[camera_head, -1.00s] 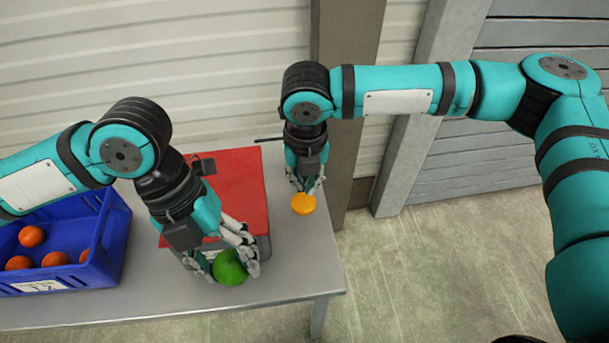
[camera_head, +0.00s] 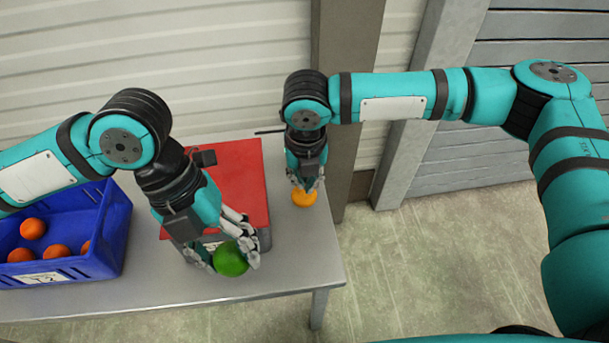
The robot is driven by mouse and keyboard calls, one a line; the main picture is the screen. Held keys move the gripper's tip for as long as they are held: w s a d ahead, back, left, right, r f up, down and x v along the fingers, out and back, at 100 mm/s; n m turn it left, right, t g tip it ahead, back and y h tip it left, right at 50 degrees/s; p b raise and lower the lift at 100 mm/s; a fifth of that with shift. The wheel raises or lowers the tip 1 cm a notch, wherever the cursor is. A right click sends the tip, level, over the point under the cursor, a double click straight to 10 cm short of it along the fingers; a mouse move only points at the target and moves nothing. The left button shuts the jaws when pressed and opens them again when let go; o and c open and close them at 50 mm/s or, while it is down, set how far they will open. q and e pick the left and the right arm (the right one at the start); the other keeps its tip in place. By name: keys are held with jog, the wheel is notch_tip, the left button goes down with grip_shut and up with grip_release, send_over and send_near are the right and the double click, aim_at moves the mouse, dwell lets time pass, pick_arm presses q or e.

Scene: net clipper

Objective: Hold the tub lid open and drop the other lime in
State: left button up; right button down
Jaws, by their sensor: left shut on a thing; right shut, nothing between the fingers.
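The tub (camera_head: 265,238) is grey with a flat red lid (camera_head: 240,185). The lid appears to lie down on it. My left gripper (camera_head: 228,258) is shut on a green lime (camera_head: 231,261), held at the tub's near side. The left hand and wrist hide part of the lid and tub front. My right gripper (camera_head: 306,188) is shut and empty, pointing down beside the tub's right side. An orange fruit (camera_head: 304,198) is just below its fingertips. I cannot tell whether they touch.
A blue crate (camera_head: 105,235) with several oranges (camera_head: 33,228) stands at the left of the grey table (camera_head: 312,262). A thin dark rod (camera_head: 270,132) shows behind the lid's far right corner. The table's front right corner is clear. A post and wall stand behind.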

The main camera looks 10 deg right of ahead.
aim_at(304, 195)
jog(key=shift+w+f, duration=0.15)
jog(key=shift+f, duration=0.95)
jog(key=shift+f, duration=2.4)
jog(key=shift+f, duration=0.65)
